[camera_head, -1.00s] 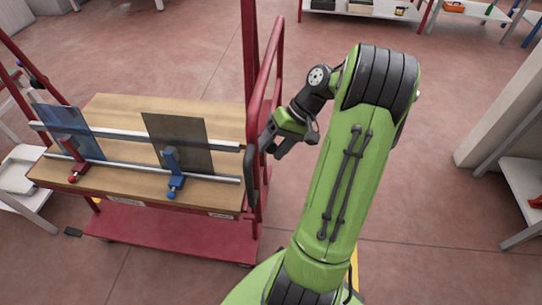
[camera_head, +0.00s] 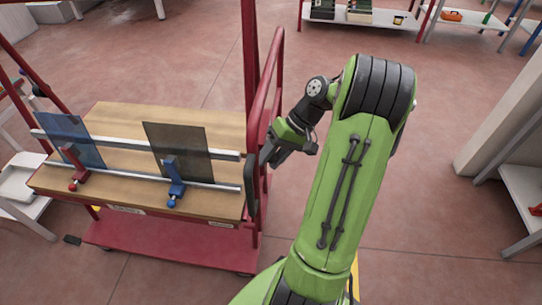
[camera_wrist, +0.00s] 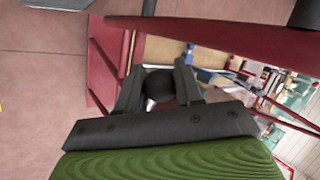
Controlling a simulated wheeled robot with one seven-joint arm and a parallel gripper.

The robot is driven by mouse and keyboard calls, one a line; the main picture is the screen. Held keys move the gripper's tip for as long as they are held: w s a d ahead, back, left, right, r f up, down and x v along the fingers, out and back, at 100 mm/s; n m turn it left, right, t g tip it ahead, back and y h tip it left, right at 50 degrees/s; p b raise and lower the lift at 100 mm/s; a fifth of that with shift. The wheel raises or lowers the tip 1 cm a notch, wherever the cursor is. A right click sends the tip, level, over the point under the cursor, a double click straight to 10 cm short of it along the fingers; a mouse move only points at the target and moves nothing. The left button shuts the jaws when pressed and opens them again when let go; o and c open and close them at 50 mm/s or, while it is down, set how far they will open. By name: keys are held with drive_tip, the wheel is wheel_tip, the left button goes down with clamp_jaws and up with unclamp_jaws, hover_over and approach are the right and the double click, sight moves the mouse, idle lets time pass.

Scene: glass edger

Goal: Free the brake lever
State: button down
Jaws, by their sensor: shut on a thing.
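The brake lever shows in the wrist view as a dark round knob (camera_wrist: 158,84) with a short pale metal shaft. My gripper (camera_wrist: 157,73) has one finger on each side of the knob and is shut on it. In the head view my gripper (camera_head: 268,155) is at the right end of the red cart (camera_head: 170,236), close beside its upright frame. The lever is hidden there behind the frame and the gripper, so I cannot tell its angle.
The cart's wooden top (camera_head: 122,116) carries two dark glass panes, left (camera_head: 75,138) and right (camera_head: 178,148), with a red clamp (camera_head: 74,166) and a blue clamp (camera_head: 174,180). The red frame rail (camera_head: 268,85) is close to my wrist. Open floor is right of my arm.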

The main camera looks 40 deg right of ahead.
drive_tip(key=shift+w+d+r+p, duration=0.15)
drive_tip(key=shift+r+p, duration=0.25)
drive_tip(key=shift+p, duration=0.1)
drive_tip(key=shift+w+d+r+p, duration=0.1)
drive_tip(key=shift+r+p, duration=0.3)
drive_tip(key=shift+p, duration=0.05)
drive_tip(key=shift+f, duration=0.1)
drive_tip(key=c, duration=0.8)
unclamp_jaws()
drive_tip(key=shift+s, duration=0.1)
drive_tip(key=shift+o, duration=0.2)
drive_tip(key=p+v, duration=1)
drive_tip(key=v, duration=0.5)
drive_tip(key=shift+d+r, duration=0.2)
drive_tip(key=shift+r, duration=0.05)
drive_tip(key=shift+s, duration=0.15)
